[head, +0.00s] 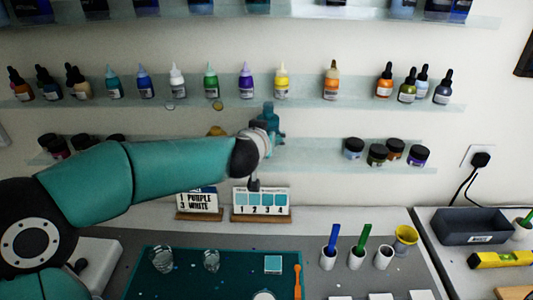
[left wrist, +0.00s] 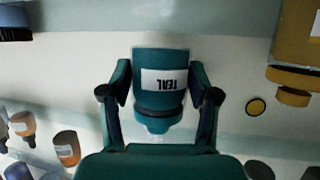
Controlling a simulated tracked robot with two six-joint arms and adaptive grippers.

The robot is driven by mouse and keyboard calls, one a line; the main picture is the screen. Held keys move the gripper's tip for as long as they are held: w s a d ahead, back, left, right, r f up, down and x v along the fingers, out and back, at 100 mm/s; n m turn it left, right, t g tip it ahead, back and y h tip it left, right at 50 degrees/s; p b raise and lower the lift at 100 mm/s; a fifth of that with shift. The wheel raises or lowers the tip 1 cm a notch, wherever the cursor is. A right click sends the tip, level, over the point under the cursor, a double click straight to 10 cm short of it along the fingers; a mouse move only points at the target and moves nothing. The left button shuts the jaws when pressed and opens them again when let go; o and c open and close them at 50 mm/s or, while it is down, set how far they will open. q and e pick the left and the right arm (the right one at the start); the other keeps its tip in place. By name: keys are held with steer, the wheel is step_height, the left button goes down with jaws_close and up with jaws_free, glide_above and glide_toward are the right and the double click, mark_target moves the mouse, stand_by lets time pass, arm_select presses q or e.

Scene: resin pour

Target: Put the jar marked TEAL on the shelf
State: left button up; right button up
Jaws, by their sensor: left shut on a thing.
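The jar marked TEAL (left wrist: 163,65) is in the left wrist view, a teal jar with a white label that reads upside down there. My left gripper (left wrist: 160,105) is shut on it, with one finger on each side. In the head view my left gripper (head: 270,122) is up in front of the wall, near the middle of the lower glass shelf (head: 312,153). There the teal jar and teal fingers are hard to tell apart, and I cannot tell whether the jar touches the shelf. My right gripper is not in view.
Several dark-lidded jars (head: 377,154) stand on the lower shelf's right part; others at its left are partly behind my arm. A row of bottles (head: 245,82) stands on the shelf above. Number cards (head: 262,200) and a teal mat (head: 235,278) with cups are below.

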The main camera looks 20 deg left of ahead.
mark_target(267, 161)
arm_select(q)
step_height(267, 161, down, 5)
steer(key=b, duration=0.3)
steer(key=shift+r, duration=0.1)
steer(key=shift+w+a, duration=0.1)
steer(key=shift+w, duration=0.1)
steer(key=o, duration=1.4)
steer(key=shift+o, duration=0.2)
